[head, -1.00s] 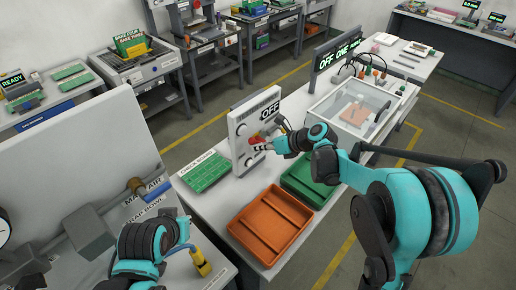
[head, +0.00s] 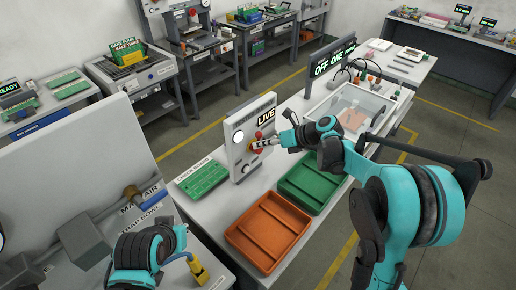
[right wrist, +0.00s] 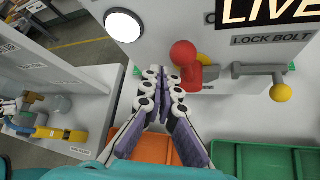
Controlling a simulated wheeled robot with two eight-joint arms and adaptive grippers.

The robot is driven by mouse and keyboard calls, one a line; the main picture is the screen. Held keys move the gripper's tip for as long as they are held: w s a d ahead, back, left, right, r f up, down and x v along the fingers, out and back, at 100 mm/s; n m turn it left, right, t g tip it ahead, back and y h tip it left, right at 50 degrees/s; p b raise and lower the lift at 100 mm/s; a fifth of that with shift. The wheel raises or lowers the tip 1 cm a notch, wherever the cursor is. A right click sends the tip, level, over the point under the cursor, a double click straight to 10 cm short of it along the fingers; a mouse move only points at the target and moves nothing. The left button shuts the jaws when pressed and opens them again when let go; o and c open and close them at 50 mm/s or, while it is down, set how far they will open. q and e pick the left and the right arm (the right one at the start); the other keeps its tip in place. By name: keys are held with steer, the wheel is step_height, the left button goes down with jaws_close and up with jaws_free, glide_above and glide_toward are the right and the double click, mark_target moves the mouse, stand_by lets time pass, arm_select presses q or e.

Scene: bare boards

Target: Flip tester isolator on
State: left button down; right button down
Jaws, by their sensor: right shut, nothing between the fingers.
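The tester panel (head: 236,155) stands upright on the white bench, and its sign (head: 266,116) reads LIVE. A round lamp (head: 238,137) on it glows white; it also shows in the right wrist view (right wrist: 124,24). The red-knobbed isolator handle (right wrist: 183,54) points up towards the camera. To its right is the lock bolt (right wrist: 258,70) with a yellow knob (right wrist: 281,92). My right gripper (head: 257,144) is shut and empty at the panel's face. In the right wrist view its fingertips (right wrist: 162,75) are just below-left of the red knob; contact cannot be told.
An orange tray (head: 235,237) and a green tray (head: 288,192) lie on the bench in front of the panel. A green board (head: 203,180) lies left of it. A clear-lidded case (head: 385,104) stands behind to the right. A yellow-handled valve (head: 199,270) is near my left arm.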

steer(key=shift+w+d+r, duration=0.2)
steer(key=shift+w+d, duration=0.3)
steer(key=shift+w+d, duration=0.1)
stand_by(0.4)
